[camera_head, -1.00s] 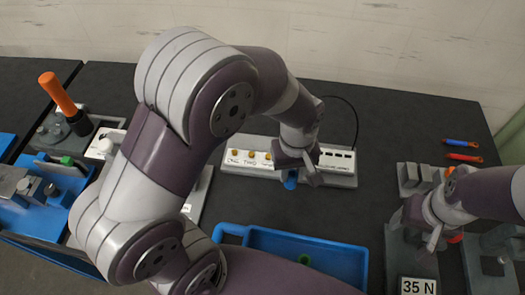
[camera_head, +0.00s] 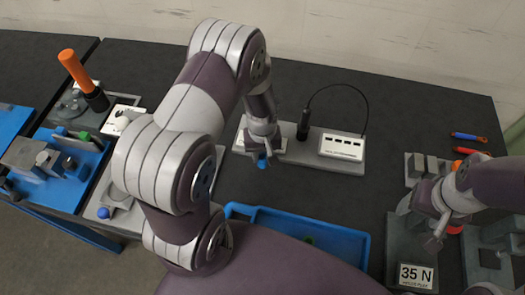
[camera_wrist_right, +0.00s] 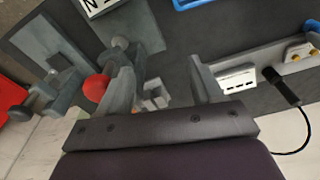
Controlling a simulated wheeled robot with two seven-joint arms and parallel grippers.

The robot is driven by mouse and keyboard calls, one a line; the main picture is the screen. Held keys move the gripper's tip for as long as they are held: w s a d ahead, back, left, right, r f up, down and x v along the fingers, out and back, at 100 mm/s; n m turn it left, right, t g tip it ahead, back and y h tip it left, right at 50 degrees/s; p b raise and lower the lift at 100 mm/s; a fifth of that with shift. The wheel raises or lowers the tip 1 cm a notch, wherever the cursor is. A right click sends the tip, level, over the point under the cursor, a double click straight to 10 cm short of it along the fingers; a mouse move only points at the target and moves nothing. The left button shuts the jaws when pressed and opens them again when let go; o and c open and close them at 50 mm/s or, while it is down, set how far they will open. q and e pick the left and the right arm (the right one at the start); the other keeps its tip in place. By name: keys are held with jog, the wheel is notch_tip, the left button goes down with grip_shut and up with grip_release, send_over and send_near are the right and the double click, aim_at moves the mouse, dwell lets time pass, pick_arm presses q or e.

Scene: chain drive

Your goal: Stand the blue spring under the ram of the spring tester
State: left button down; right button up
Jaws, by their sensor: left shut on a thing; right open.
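My left gripper (camera_head: 262,148) is shut on a small blue piece (camera_head: 263,163), which looks like the blue spring, in front of the grey bar with white labels. The fingers hide most of it, and its tilt cannot be told. The spring tester (camera_head: 395,250) is the grey fixture at right with the "35 N" plate (camera_head: 415,276). My right gripper (camera_head: 424,222) is open above it and hides part of it. In the right wrist view the open fingers (camera_wrist_right: 160,78) have a red knob (camera_wrist_right: 96,88) and a grey cylinder (camera_wrist_right: 120,52) beside the left finger. The ram cannot be made out clearly.
A blue tray (camera_head: 345,240) lies at front centre, with a green piece (camera_head: 309,239) partly visible. The labelled bar (camera_head: 310,140) carries a black plug and cable. Blue-handled (camera_head: 468,137) and red-handled tools lie at far right. Table between bar and tester is clear.

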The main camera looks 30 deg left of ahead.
pick_arm(q)
jog(key=shift+s+f, duration=0.1)
jog(key=c, duration=0.8)
grip_release()
